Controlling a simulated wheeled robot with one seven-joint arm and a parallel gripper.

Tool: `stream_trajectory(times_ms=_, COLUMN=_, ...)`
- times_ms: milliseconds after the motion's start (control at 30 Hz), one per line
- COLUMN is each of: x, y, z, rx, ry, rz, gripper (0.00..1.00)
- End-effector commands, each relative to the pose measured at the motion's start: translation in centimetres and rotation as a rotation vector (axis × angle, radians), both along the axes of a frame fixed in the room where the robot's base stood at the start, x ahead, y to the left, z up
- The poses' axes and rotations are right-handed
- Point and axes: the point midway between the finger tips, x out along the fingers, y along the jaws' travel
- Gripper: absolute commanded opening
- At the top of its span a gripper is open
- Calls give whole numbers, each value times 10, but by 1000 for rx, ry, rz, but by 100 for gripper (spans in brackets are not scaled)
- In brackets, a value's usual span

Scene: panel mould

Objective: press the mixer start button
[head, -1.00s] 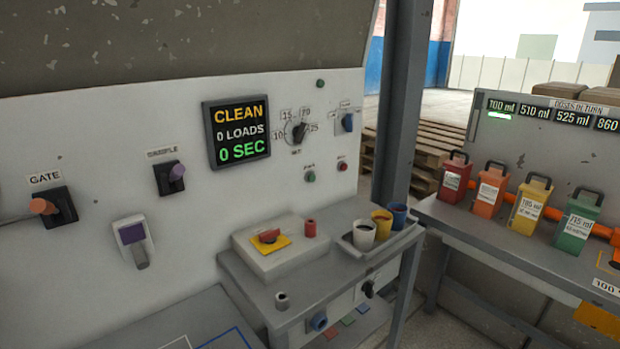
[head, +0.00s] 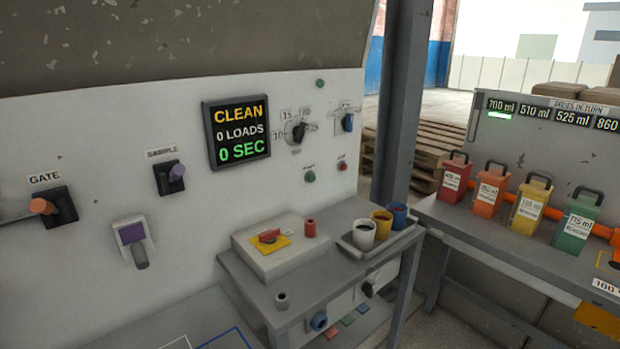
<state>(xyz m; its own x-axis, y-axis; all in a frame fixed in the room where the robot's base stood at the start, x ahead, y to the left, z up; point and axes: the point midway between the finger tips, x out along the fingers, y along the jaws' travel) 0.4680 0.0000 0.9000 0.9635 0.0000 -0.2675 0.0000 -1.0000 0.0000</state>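The mixer panel (head: 90,130) fills the left and middle of the head view. A small green button (head: 309,176), with a tiny label above it that seems to read START, sits on the panel below the rotary dial (head: 298,131). A small red button (head: 342,165) sits to its right. The display (head: 238,133) reads CLEAN, 0 LOADS, 0 SEC. A green lamp or button (head: 320,83) is higher up. My gripper does not show in this view.
A grey ledge with a box bearing a red switch (head: 265,237) and a tray of cups (head: 384,230) stands below the buttons. GATE (head: 52,207) and SAMPLE (head: 169,177) handles stick out at left. A bench with coloured canisters (head: 528,203) is at right.

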Motion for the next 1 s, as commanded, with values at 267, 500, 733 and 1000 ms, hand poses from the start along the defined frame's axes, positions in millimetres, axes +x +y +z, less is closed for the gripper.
stream_trajectory(times_ms=267, x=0, y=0, z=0, rx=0, ry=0, rz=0, gripper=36)
stream_trajectory(times_ms=500, x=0, y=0, z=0, rx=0, ry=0, rz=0, gripper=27)
stream_trajectory(times_ms=733, x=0, y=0, z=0, rx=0, ry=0, rz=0, gripper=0)
stream_trajectory(times_ms=1000, x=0, y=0, z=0, rx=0, ry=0, rz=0, gripper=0)
